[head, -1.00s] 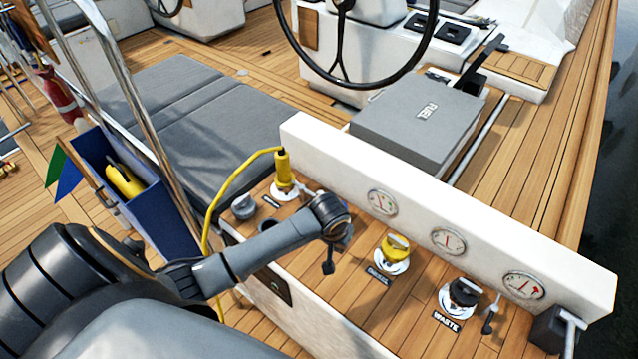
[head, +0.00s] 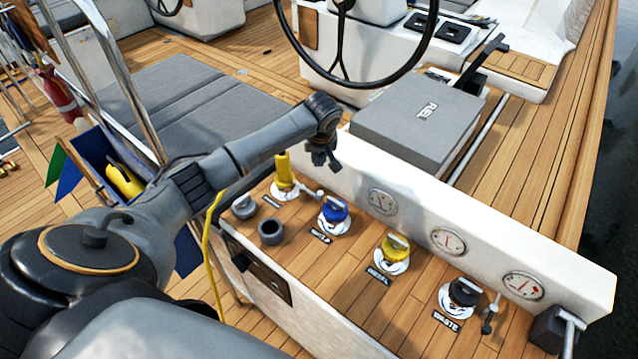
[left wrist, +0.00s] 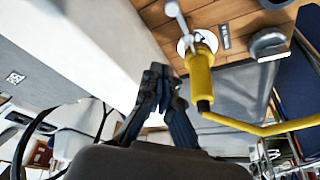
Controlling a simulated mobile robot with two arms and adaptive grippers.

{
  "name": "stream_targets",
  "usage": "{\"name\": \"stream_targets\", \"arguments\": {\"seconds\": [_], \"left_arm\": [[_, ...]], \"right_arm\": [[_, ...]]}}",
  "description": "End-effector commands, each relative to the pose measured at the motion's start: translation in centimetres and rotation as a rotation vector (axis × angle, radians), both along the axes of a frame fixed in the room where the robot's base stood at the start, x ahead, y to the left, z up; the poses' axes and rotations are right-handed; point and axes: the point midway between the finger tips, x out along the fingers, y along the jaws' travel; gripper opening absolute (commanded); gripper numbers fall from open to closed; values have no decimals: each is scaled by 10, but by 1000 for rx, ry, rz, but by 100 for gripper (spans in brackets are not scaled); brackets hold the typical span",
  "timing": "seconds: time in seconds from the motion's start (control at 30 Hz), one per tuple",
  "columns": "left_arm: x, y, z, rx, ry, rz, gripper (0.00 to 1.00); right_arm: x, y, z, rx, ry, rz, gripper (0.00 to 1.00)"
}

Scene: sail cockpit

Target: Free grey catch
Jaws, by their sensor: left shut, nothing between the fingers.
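I cannot tell for sure which part is the grey catch. A grey round cap (head: 243,207) and an open grey ring (head: 271,233) sit at the left end of the wooden deck panel (head: 345,262). The cap also shows in the left wrist view (left wrist: 268,42). A dark hatch with a small dark fitting (head: 241,262) is on the panel's front face. My left gripper (head: 326,163) is shut and empty, above the panel beside the white coaming (head: 400,170). In the left wrist view its fingers (left wrist: 157,75) point toward the coaming and panel edge.
A yellow plug (head: 283,170) with a yellow cable stands just left of my gripper. Blue (head: 334,210), yellow (head: 396,247) and black (head: 464,292) caps line the panel. A blue bin (head: 95,150) stands left.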

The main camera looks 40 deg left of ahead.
Motion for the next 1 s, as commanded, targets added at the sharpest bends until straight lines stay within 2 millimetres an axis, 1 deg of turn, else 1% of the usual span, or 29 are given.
{"name": "stream_targets", "arguments": {"seconds": [0.17,0.4,0.6,0.63,0.67,0.7,0.8,1.0], "left_arm": [[6,6,-24,0,4,1,0],[17,14,-63,1,2,2,0],[24,20,-88,1,1,1,0],[24,21,-91,2,2,0,0],[19,17,-85,3,2,-4,0],[14,13,-85,3,3,-5,0],[5,5,-87,2,2,-4,0],[-6,-4,-90,1,1,-3,0]], "right_arm": [[0,0,4,0,-1,0,49],[1,0,6,0,-1,0,49],[1,1,5,1,-1,0,49],[1,1,5,1,-1,0,49],[0,1,15,1,-1,0,49],[0,1,20,1,0,0,49],[1,2,27,2,-1,0,49],[1,3,34,4,-1,0,49]]}}
